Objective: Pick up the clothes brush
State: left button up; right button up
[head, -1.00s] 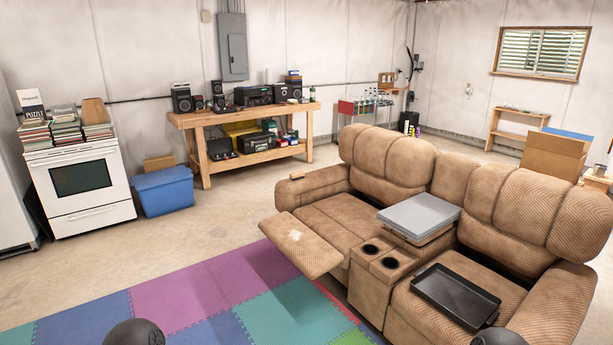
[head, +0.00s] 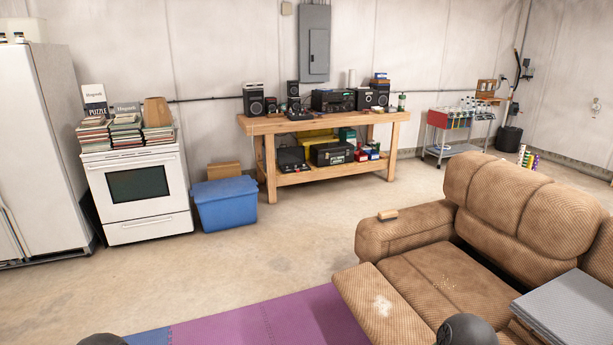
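A small block with a tan wooden top, which looks like the clothes brush (head: 388,214), lies on the left armrest (head: 405,232) of the brown recliner sofa. It sits near the front end of that armrest, with nothing on top of it. Neither gripper shows in the head view. Only dark rounded parts of my arms show at the bottom edge, well short of the brush in the picture.
The sofa's raised footrest (head: 385,305) juts out in front of its seat. A grey flat case (head: 572,305) lies at the right. A wooden workbench (head: 325,122), blue bin (head: 226,203) and white stove (head: 139,190) stand behind. Concrete floor (head: 270,250) left of the sofa is clear.

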aim_at(391, 215)
jog(key=i+z, duration=0.1)
jog(key=i, duration=0.4)
jog(key=i+j+z, duration=0.1)
jog(key=i, duration=0.4)
jog(key=i+j+z, duration=0.15)
jog(key=i, duration=0.35)
jog(key=i+j+z, duration=0.1)
jog(key=i, duration=0.35)
jog(key=i+j+z, duration=0.15)
jog(key=i+z, duration=0.15)
jog(key=z, duration=0.15)
jog(key=i+j+z, duration=0.25)
jog(key=z, duration=0.15)
jog(key=i+j+z, duration=0.25)
jog(key=z, duration=0.2)
jog(key=i+j+z, duration=0.15)
jog(key=j+z, duration=0.3)
jog(key=i+j+z, duration=0.1)
jog(key=j+z, duration=0.35)
